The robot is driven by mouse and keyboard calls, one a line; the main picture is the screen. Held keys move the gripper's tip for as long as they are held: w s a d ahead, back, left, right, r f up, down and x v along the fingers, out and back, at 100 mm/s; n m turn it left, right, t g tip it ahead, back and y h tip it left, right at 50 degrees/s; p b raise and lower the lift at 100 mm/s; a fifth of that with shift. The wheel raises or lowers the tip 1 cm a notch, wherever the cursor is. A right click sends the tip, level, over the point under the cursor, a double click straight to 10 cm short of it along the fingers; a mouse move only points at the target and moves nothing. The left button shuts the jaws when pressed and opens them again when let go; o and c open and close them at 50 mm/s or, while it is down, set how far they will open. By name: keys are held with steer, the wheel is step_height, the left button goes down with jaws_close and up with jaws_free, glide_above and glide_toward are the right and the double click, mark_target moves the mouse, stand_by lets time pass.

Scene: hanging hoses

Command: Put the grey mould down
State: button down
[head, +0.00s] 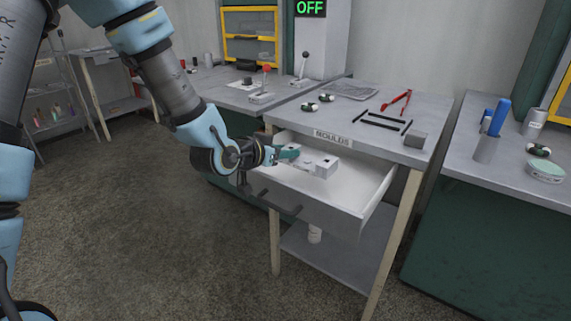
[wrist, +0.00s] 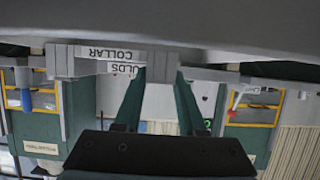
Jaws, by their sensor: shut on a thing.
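The grey mould (head: 325,168) is a pale blocky piece at the open drawer marked MOULDS (head: 372,208). My gripper (head: 291,154) comes in from the left and is shut on the mould. In the wrist view, the two green fingers (wrist: 160,75) close on its middle block, and the mould (wrist: 62,62) stretches to both sides with a label reading COLLAR, upside down. The mould is over the drawer's white floor; I cannot tell whether it touches it. The fingers and wrist hide part of the mould in the head view.
The drawer's right part looks empty. A bench with a blue-handled tool (head: 499,117) stands to the right.

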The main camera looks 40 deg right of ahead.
mark_target(285, 163)
step_height(285, 163, down, 4)
steer(key=shift+r, duration=0.2)
steer(key=shift+f+b, duration=0.5)
steer(key=shift+f, duration=0.1)
steer(key=shift+d, duration=0.1)
steer(key=shift+c, duration=2.4)
jaws_free()
